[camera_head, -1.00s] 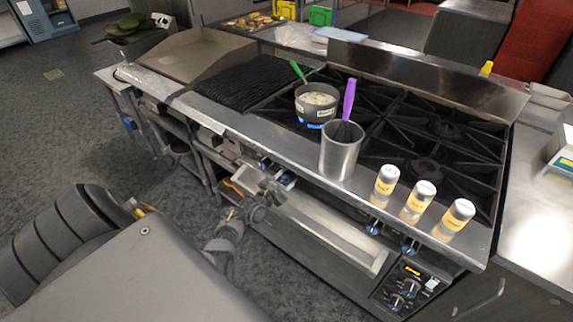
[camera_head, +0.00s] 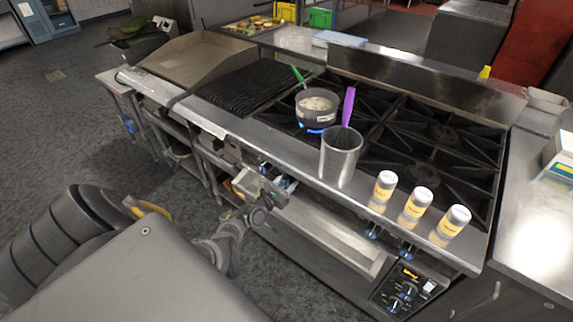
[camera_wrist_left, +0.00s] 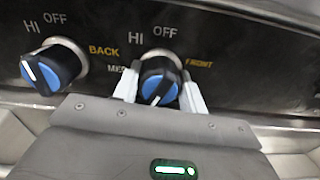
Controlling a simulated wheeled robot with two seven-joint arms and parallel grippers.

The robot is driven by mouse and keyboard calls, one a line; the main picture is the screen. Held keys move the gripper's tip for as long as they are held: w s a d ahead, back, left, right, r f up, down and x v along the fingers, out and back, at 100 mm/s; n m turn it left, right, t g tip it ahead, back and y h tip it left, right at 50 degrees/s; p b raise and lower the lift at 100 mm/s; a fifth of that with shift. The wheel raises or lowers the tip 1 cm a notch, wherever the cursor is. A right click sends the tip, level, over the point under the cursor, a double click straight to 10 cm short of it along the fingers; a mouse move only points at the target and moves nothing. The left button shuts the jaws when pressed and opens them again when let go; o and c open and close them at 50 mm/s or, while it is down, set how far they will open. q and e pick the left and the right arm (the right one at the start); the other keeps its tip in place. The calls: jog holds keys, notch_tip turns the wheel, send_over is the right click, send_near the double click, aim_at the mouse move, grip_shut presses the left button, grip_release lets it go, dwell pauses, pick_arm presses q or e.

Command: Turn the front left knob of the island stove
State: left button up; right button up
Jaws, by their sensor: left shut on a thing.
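The island stove (camera_head: 262,145) has a row of knobs along its front, partly under the ledge. My left gripper (camera_head: 284,187) reaches to the stove front, left of the oven handle. In the left wrist view, the two light fingers of my left gripper (camera_wrist_left: 160,94) are closed on the sides of a black knob with a blue face (camera_wrist_left: 155,77), beside the yellow word FRONT. Its white pointer line slants. A second blue knob (camera_wrist_left: 52,66), marked BACK, sits to the left, clear of the fingers. My right gripper is not in view.
A pot (camera_head: 317,107) with pale contents sits over a blue flame. A metal canister (camera_head: 340,157) with a purple-handled utensil (camera_head: 348,106) and several shakers (camera_head: 417,206) stand on the front ledge. The floor (camera_head: 70,135) at left is clear.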

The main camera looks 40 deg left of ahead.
pick_arm(q)
jog(key=shift+f, duration=0.1)
jog(key=o, duration=1)
jog(key=shift+c, duration=0.2)
jog(key=shift+s, duration=0.1)
jog(key=shift+s, duration=0.25)
jog(key=s+p, duration=0.1)
jog(key=s, duration=0.9)
jog(key=shift+d+p, duration=0.15)
jog(key=shift+p, duration=0.2)
